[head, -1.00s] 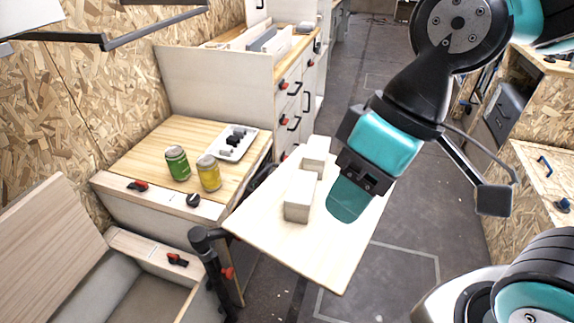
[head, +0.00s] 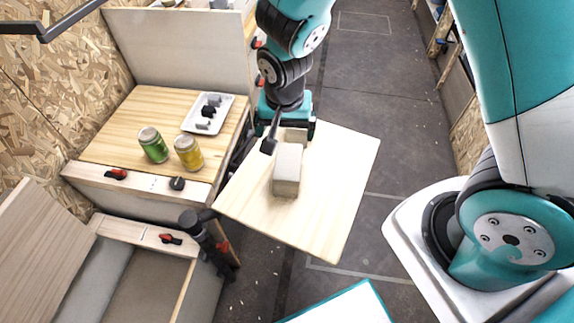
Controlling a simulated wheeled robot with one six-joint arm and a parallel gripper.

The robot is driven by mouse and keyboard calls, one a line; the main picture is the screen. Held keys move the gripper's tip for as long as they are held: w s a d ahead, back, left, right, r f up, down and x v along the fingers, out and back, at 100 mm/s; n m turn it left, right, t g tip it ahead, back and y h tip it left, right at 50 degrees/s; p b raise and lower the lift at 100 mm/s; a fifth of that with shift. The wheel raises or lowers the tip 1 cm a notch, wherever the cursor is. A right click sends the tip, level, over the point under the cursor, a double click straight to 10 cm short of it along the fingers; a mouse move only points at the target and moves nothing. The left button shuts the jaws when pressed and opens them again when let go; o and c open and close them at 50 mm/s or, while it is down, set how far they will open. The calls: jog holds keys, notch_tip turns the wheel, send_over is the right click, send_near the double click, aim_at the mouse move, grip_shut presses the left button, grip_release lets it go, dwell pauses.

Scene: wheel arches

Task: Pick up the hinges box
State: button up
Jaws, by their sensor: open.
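Two plain pale boxes stand on the light wooden swing-out table (head: 322,225). The nearer, longer box (head: 287,170) is in full view near the table's middle. The farther box (head: 294,136) is partly hidden behind it and under my gripper. No label can be read on either, so I cannot tell which is the hinges box. My gripper (head: 290,121) points down at the table's far end, over or just behind the farther box. Its jaws are open, but the fingertips are largely hidden and contact cannot be told.
A black post (head: 192,226) stands at the table's left corner. The floor to the right is clear.

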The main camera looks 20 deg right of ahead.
aim_at(288, 161)
jog(key=f, duration=0.4)
jog(key=w+f+p, duration=0.1)
jog(key=f, duration=0.3)
jog(key=d+f, duration=0.1)
jog(key=f, duration=0.3)
jog(key=shift+w+d+f+p, duration=0.1)
jog(key=shift+w+f+p, duration=0.1)
jog(key=shift+w+p, duration=0.2)
jog(key=shift+w+d+f+p, duration=0.15)
jog(key=shift+f+p, duration=0.1)
jog(key=shift+f, duration=0.65)
jog(key=shift+w+d+f+p, duration=0.1)
jog(key=shift+f+p, duration=0.2)
jog(key=shift+f, duration=0.6)
jog(key=shift+w+d+f+p, duration=0.15)
jog(key=shift+f+p, duration=0.1)
jog(key=shift+f, duration=0.65)
jog(key=shift+c, duration=0.5)
jog(key=c, duration=1.1)
